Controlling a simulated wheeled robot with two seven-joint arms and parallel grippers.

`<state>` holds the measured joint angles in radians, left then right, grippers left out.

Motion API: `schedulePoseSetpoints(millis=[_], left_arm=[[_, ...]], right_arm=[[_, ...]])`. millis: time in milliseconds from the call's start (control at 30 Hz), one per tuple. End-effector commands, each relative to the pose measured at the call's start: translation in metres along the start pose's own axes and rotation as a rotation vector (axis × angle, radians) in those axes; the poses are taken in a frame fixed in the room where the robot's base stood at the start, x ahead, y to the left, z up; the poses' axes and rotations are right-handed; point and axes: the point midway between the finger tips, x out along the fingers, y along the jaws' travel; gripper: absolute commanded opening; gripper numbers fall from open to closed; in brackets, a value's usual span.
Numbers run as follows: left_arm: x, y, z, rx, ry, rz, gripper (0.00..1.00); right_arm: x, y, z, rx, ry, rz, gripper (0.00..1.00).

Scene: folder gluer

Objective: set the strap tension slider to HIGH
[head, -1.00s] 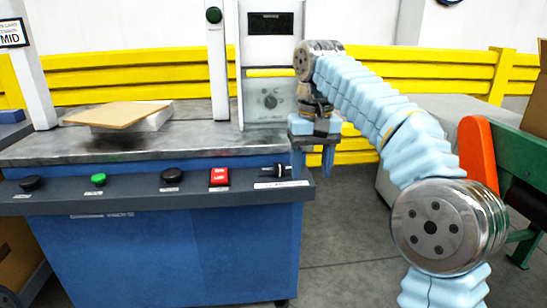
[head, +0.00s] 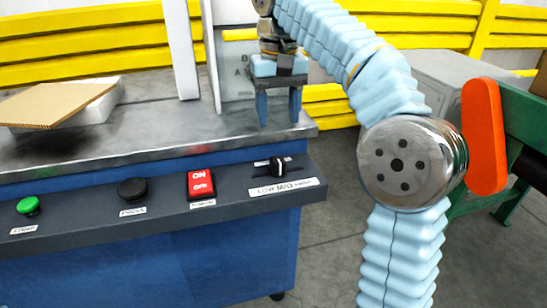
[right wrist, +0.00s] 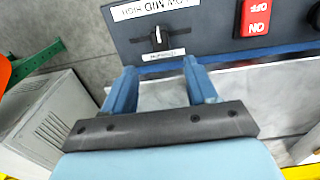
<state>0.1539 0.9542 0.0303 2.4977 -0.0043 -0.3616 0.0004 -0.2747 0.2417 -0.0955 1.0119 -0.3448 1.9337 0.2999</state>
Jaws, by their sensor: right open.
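The strap tension slider (head: 278,165) is a small black knob with a white mark, in a short slot at the right end of the dark control panel (head: 232,214). My right gripper (head: 279,122) is open and empty, fingers pointing down, behind and above the slider in the head view. In the right wrist view, the slider (right wrist: 157,38) appears just beyond the two blue fingertips (right wrist: 160,72), apart from them. My left gripper is out of view.
A red ON/OFF switch (head: 201,185), a black button (head: 131,189) and a green button (head: 28,206) sit left of the slider. A green machine with an orange guard (head: 484,135) stands at right.

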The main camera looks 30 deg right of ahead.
Motion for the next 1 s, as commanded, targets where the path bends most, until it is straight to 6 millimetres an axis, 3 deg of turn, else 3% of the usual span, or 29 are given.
schedulePoseSetpoints(millis=[33, 200, 500, 933, 1000], left_arm=[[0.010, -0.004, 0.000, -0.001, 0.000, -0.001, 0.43], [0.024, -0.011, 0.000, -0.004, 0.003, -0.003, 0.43], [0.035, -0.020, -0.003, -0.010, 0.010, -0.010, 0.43], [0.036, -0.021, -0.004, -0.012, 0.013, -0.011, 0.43], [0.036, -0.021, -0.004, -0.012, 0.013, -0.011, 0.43]], right_arm=[[0.016, 0.001, 0.001, 0.000, -0.003, 0.001, 0.57], [0.057, 0.001, 0.001, 0.001, -0.004, 0.000, 0.57], [0.107, 0.000, 0.001, 0.001, -0.002, 0.000, 0.57], [0.117, 0.000, 0.000, 0.001, 0.000, -0.001, 0.57], [0.117, 0.000, 0.000, 0.001, 0.000, -0.001, 0.47]])
